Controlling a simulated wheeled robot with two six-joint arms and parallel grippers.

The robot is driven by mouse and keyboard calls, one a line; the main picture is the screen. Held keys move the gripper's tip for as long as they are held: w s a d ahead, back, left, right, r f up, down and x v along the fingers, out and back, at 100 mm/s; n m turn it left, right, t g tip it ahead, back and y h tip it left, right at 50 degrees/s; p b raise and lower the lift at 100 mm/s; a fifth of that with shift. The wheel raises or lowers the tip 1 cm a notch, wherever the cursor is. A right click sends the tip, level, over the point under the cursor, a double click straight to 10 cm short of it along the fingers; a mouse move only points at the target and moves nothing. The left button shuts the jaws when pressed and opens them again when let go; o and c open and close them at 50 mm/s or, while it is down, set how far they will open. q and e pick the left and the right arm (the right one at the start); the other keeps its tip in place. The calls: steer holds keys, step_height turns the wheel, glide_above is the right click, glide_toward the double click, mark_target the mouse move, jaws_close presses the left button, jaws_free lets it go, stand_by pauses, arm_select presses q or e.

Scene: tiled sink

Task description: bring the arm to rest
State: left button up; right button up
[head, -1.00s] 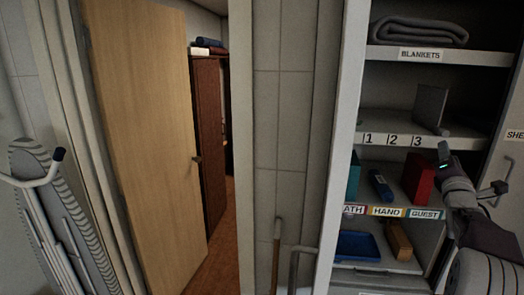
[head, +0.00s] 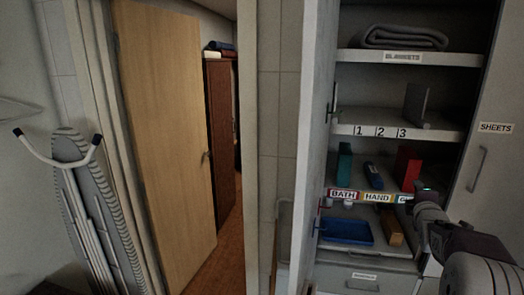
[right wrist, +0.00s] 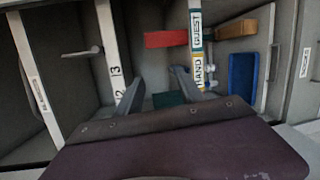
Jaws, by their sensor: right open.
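My right arm comes in from the lower right of the head view. Its gripper (head: 424,198) is in front of the cupboard's labelled shelf edge, covering most of the third label, below and right of a red item (head: 407,168). In the right wrist view the two dark gripper fingers (right wrist: 195,82) stand apart, with nothing seen held between them. The red item (right wrist: 166,39) lies beyond the fingers, apart from them. My left gripper is in neither view.
The open cupboard holds a folded blanket (head: 404,37), a teal item (head: 344,162), a blue item (head: 373,175), a blue tray (head: 346,231) and a brown block (head: 391,227). A wooden door (head: 165,140) stands open at left, beside a folded ironing board (head: 88,210).

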steer(key=s+a+f+m+g+y, duration=0.2)
steer(key=s+a+f+m+g, duration=0.1)
steer(key=a+f, duration=0.6)
steer(key=s+a+f+m+g+y, duration=0.3)
steer(key=s+a+f+m, duration=0.1)
steer(key=a+f, duration=0.4)
steer(key=s+a+f+m+g+y, duration=0.1)
steer(key=s+a+f+m+g, duration=0.2)
steer(key=s, duration=0.8)
steer(key=s+a+f+m+g+y, duration=0.1)
steer(key=s+a+f+m+g, duration=0.3)
steer(key=s+a+f, duration=0.4)
steer(key=s+a, duration=0.3)
steer(key=shift+s+f+m+y, duration=0.15)
steer(key=shift+s+m+y, duration=0.1)
steer(key=shift+m+y, duration=0.05)
